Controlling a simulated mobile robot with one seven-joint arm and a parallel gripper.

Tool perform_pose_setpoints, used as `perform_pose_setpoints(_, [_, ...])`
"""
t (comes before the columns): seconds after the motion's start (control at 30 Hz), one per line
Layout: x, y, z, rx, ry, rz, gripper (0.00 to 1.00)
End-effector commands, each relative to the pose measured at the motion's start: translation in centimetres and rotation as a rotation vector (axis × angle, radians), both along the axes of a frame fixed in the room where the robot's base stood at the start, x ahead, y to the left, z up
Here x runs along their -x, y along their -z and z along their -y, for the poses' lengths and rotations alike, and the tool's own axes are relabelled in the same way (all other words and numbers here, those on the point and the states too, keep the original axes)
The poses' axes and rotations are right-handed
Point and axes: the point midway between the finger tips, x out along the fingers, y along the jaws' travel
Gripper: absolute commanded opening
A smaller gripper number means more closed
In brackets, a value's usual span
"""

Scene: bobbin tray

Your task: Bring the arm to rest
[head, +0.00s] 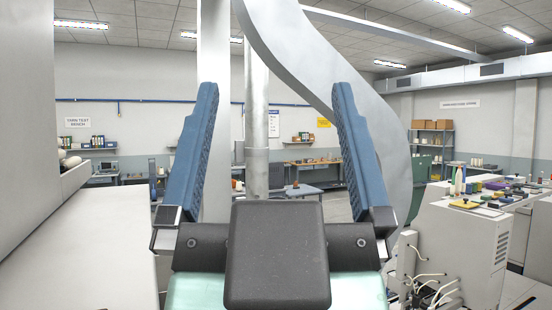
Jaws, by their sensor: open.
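My gripper (270,105) fills the middle of the head view, raised and pointing up and away. Its two blue ridged fingers stand wide apart, one at left and one at right. The jaws are open, with nothing held between them. The dark palm block and part of my pale green arm show below. The gripper hides part of the room behind it.
A large white surface (85,240) lies at the left, below a grey wall panel. A curved grey metal band (385,120) and a vertical pole (257,110) stand beyond the gripper. At the right is a white cabinet (455,255) with cables; farther back are cluttered benches and shelves (432,145).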

Motion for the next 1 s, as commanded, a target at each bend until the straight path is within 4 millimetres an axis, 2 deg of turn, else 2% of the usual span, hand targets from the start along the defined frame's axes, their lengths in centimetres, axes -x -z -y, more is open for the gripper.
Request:
perform_pose_setpoints(0.17, [-0.1, 3.6, 0.0, 0.001, 0.001, -0.002, 1.0])
perform_pose_setpoints(0.5, [-0.1, 13.9, 0.1, 0.003, 0.01, -0.005, 1.0])
perform_pose_setpoints(0.6, [-0.1, 16.4, 0.1, 0.003, 0.012, -0.005, 1.0])
perform_pose_setpoints(0.73, [-0.1, 17.8, 0.1, 0.005, 0.014, -0.005, 1.0])
perform_pose_setpoints(1.0, [-0.1, 17.9, 0.1, 0.004, 0.014, -0.005, 1.0])
